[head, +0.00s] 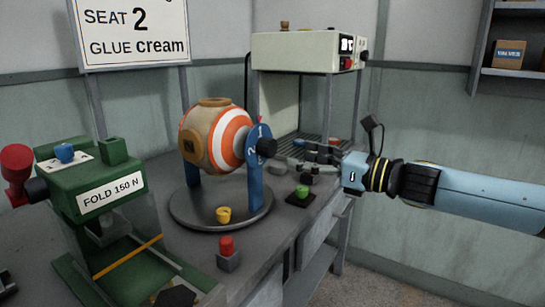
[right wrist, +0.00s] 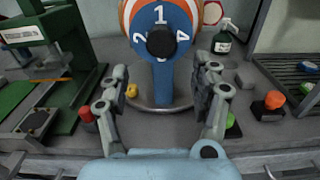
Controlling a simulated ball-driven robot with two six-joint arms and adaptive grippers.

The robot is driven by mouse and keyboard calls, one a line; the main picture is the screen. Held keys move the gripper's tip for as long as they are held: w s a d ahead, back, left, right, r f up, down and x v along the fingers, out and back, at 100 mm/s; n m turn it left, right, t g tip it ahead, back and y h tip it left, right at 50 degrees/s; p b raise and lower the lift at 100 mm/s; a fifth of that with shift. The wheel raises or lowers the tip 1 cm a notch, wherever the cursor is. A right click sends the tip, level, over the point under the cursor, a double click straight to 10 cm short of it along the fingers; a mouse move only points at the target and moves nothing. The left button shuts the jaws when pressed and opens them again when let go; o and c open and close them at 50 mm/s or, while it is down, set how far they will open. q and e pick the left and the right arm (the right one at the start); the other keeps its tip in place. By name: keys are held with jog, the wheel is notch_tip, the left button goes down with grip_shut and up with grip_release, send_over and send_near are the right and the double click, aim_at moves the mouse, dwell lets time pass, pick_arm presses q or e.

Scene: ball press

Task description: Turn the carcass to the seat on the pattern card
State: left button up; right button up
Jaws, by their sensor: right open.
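The carcass (head: 208,140) is a tan ball with orange and white stripes, held in a blue stand on a round grey base (head: 190,214). Its blue dial (head: 253,142) carries a black knob (head: 267,148). In the right wrist view the dial (right wrist: 160,18) shows 1 at the top, a 2 at left and 4 at right, around the knob (right wrist: 161,42). The pattern card (head: 130,32) reads SEAT 2, GLUE cream. My right gripper (head: 287,157) is open, its fingers apart in front of the knob, with nothing between them. My left gripper is out of view.
A green press (head: 100,185) marked FOLD 150 N stands at left. A yellow part (head: 223,214), a red button (head: 227,246) and a green button (head: 302,192) sit near the stand. A cream machine (head: 300,52) stands behind.

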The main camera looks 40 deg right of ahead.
aim_at(273, 150)
jog(key=x, duration=0.2)
jog(key=shift+w+r, duration=0.15)
jog(key=shift+w, duration=0.2)
jog(key=shift+w+a+p, duration=0.2)
jog(key=shift+w+p, duration=0.1)
jog(key=shift+p, duration=0.05)
jog(key=p+x, duration=0.2)
jog(key=x, duration=0.2)
jog(key=shift+w+a, duration=0.1)
jog(key=shift+w, duration=0.25)
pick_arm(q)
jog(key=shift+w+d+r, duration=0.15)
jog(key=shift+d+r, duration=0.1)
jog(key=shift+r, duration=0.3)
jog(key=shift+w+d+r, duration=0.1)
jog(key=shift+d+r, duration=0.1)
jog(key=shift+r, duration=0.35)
pick_arm(e)
jog(key=shift+w+a, duration=0.15)
jog(key=shift+w, duration=0.25)
grip_shut()
